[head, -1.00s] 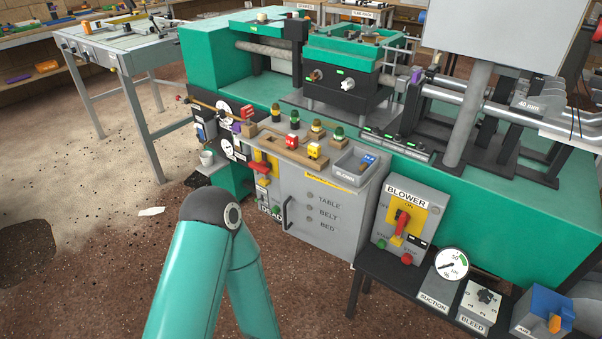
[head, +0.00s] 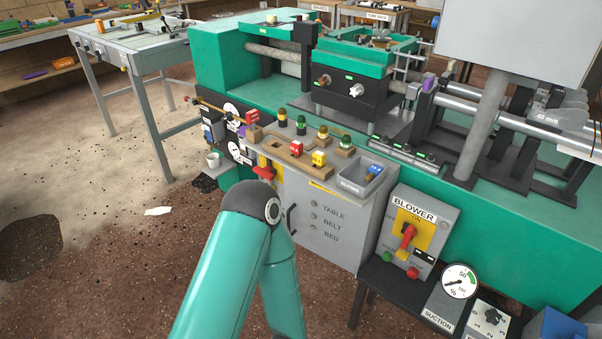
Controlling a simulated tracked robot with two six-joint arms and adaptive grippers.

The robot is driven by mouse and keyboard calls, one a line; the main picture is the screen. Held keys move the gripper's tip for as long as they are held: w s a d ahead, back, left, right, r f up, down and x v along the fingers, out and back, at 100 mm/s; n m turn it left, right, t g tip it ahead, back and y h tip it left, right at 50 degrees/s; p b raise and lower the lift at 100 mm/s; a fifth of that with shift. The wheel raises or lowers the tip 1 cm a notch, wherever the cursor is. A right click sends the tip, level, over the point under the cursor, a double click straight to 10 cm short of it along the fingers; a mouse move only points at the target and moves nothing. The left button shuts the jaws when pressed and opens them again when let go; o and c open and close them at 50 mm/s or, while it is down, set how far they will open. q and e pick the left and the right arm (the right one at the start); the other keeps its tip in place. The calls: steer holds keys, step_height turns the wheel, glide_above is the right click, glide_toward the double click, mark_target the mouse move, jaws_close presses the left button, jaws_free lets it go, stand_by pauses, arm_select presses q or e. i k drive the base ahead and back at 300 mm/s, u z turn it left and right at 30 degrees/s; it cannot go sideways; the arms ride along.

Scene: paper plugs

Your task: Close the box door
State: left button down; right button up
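The grey box (head: 349,229) stands against the front of the green machine, with TABLE, BELT and BED on its front door (head: 331,237). A dark upright handle (head: 291,219) is near the door's left edge. The door looks about flush with the box, but I cannot tell whether it is fully shut. One of my teal arms rises from the bottom, and its elbow covers the area just left of the door. Neither of my grippers is in view.
A blower switch box (head: 413,232) and a suction gauge (head: 459,281) stand on a dark bench right of the box. Levers and coloured knobs line the panel above it. A white cup (head: 213,160) sits to the left. The brown floor at left is mostly clear.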

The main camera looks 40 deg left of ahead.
mark_target(319, 219)
steer(key=z, duration=0.1)
steer(key=i, duration=0.85)
steer(key=u, duration=0.7)
